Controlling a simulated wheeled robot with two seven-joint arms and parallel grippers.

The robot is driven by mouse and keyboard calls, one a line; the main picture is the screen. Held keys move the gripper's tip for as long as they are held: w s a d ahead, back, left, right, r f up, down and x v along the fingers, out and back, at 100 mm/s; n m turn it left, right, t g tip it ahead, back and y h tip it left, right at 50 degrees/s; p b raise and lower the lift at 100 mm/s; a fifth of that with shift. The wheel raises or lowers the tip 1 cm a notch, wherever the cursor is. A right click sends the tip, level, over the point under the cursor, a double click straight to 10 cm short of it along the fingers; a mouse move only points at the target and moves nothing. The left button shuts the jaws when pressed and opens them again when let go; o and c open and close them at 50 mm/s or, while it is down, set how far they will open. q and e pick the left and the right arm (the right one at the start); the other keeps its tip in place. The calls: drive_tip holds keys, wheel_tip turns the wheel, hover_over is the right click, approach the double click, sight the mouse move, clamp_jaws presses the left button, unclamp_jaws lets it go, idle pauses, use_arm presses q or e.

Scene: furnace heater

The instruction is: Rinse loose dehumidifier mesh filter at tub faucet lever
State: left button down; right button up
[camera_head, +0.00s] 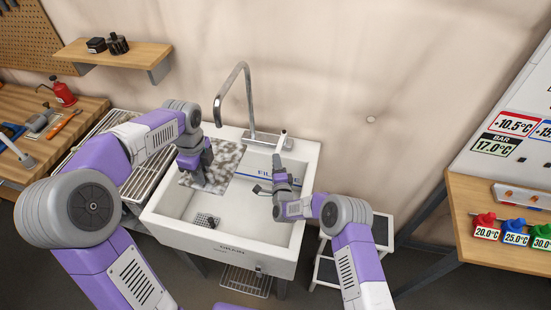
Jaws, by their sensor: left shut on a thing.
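The mesh filter, a flat panel mottled grey and white (228,157), is over the left part of the white tub (163,228), below the tall curved faucet (248,104). My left gripper (198,178) is shut on the filter near its left front part, and the fingers hide some of it. The faucet lever (284,137) sticks up at the tub's back right rim. My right gripper (279,170) is over the tub's right part, just in front of the lever. I cannot tell whether it touches the lever or how far its fingers are apart. No water stream is clear under the spout.
A dark drain (207,220) lies in the tub floor. A wire rack (140,183) stands left of the tub, beside a wooden bench (78,120) with tools. A white step stool (381,232) is at the right. A shelf (115,53) hangs on the wall.

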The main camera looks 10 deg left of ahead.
sight(279, 147)
drive_tip(key=shift+x, duration=1.45)
clamp_jaws()
